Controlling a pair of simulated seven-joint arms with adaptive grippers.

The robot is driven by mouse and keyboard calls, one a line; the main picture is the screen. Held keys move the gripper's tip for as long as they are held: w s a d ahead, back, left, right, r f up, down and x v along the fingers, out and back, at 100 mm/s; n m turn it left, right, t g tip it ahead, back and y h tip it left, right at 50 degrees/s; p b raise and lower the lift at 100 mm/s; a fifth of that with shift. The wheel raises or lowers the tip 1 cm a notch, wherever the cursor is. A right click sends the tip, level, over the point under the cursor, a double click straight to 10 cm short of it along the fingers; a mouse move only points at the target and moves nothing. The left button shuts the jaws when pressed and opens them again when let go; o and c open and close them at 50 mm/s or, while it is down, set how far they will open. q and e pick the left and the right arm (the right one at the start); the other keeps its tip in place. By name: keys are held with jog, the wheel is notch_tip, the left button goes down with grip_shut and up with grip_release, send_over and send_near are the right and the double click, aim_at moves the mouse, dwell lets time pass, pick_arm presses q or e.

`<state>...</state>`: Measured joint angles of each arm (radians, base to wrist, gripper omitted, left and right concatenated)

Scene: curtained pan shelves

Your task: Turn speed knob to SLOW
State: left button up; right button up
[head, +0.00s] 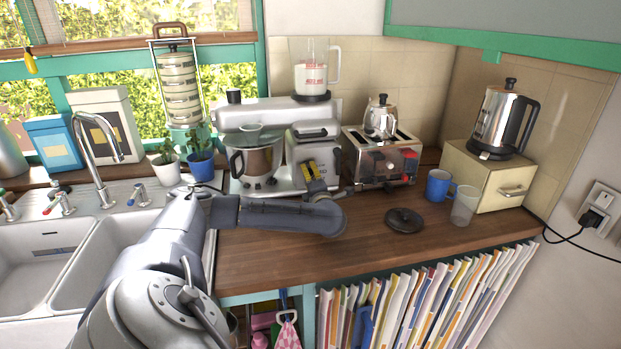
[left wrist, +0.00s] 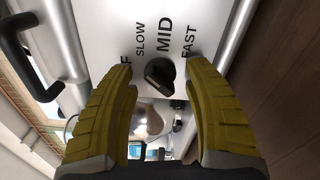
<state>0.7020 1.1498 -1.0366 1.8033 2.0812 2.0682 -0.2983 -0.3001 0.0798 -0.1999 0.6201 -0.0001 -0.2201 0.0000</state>
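The speed knob (left wrist: 160,72) is a small black knob on the pale front panel of the silver mixer (head: 262,115). In the left wrist view the labels SLOW, MID and FAST stand in an arc above it, with an F at the left partly covered by a finger. I cannot tell for sure which label the knob points to. My left gripper (head: 313,172) has yellow fingers and is at the mixer's front. It is open (left wrist: 160,68), with one finger on each side of the knob and visible gaps between. In the head view the gripper hides the knob. My right gripper is not in view.
A toaster (head: 382,160) stands just right of the mixer, and a steel bowl (head: 257,160) sits at its left. A black lid (head: 404,219), blue mug (head: 438,185) and glass (head: 464,206) are on the counter (head: 300,255) to the right. The counter's front is mostly clear.

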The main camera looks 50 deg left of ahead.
pick_arm(q)
jog(key=shift+s+d, duration=0.15)
jog(key=shift+d, duration=0.15)
jog(key=shift+s+d, duration=0.3)
jog(key=shift+d, duration=0.3)
dwell(0.5)
jog(key=shift+v, duration=3)
